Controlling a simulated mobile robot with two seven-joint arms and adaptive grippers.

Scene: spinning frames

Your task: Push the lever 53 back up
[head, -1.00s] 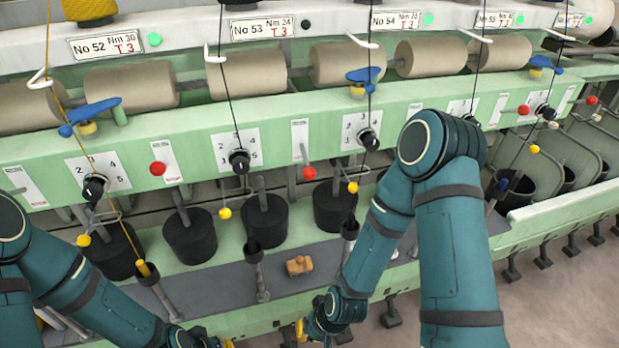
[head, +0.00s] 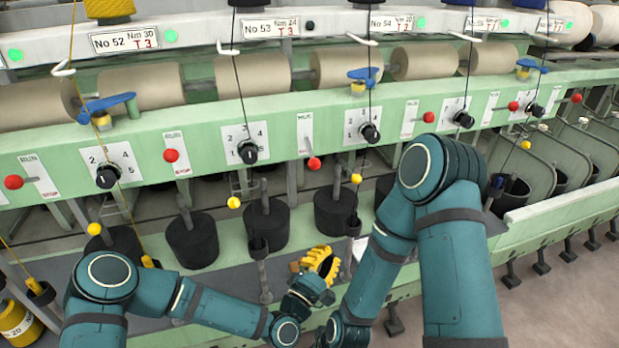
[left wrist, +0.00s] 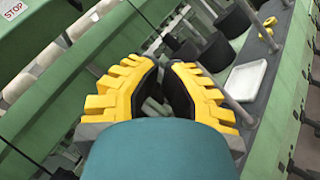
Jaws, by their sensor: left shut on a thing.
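The No 53 plate (head: 271,28) is on the white rail, above a black dial (head: 247,151). The red-knobbed lever (head: 313,163) right of that dial hangs at the bottom of its plate, lower than the neighbouring levers, and I take it to be lever 53. My left gripper (head: 322,262), yellow with black pads, is well below that knob and apart from it. It also shows in the left wrist view (left wrist: 163,95), its fingers close together; what they hold cannot be made out. My right arm reaches down; its gripper is out of view.
Neighbouring red knobs (head: 171,155) (head: 428,117) stand higher on their plates. Black cans (head: 265,225) hang below the green beam.

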